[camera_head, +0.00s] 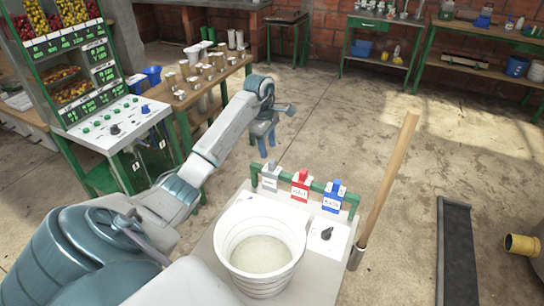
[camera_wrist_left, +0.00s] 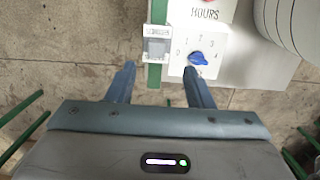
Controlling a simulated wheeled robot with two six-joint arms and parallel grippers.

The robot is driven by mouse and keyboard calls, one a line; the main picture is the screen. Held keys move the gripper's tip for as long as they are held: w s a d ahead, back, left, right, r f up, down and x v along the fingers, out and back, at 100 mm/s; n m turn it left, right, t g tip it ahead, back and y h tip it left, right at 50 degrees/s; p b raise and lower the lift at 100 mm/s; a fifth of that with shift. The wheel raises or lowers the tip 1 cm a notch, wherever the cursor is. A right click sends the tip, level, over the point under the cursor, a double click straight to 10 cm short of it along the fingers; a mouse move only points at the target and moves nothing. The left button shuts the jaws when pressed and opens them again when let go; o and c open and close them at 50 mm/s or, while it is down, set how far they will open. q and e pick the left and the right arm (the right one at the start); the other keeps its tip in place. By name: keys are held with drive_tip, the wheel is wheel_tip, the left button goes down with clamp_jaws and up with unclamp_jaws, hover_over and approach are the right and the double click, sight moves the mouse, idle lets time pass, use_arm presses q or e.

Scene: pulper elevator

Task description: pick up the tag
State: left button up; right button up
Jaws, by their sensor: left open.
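A grey tag (camera_head: 269,181) hangs at the left end of a green rail (camera_head: 316,186), beside a red tag (camera_head: 299,187) and a blue tag (camera_head: 332,197). My left gripper (camera_head: 264,148) is open and empty, behind and above the rail's left end in the head view. In the left wrist view, the grey tag (camera_wrist_left: 157,44) on the green rail shows just beyond the gap between the fingertips (camera_wrist_left: 159,70), not held. Its lettering is too small to read there. My right gripper is not in view.
A white bucket (camera_head: 262,215) stands before the rail. A white dial panel with a blue knob (camera_wrist_left: 197,58) lies close to the right finger. A wooden handle (camera_head: 391,175) rises right of the rail. A table with cups (camera_head: 205,85) stands back left; the floor behind is open.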

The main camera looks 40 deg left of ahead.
sight(272, 161)
use_arm(q)
drive_tip(key=f, duration=0.1)
drive_tip(key=f+b, duration=0.1)
drive_tip(key=f, duration=0.1)
drive_tip(key=shift+w+d+b, duration=0.15)
drive_tip(key=shift+w+b, duration=0.1)
drive_tip(key=shift+b, duration=0.1)
drive_tip(key=shift+f+b, duration=0.35)
drive_tip(key=shift+f, duration=0.1)
drive_tip(key=f, duration=0.3)
drive_tip(key=shift+w+d, duration=0.25)
drive_tip(key=shift+d, duration=0.15)
drive_tip(key=shift+f, duration=0.35)
drive_tip(key=c, duration=0.7)
drive_tip(key=shift+o, duration=0.2)
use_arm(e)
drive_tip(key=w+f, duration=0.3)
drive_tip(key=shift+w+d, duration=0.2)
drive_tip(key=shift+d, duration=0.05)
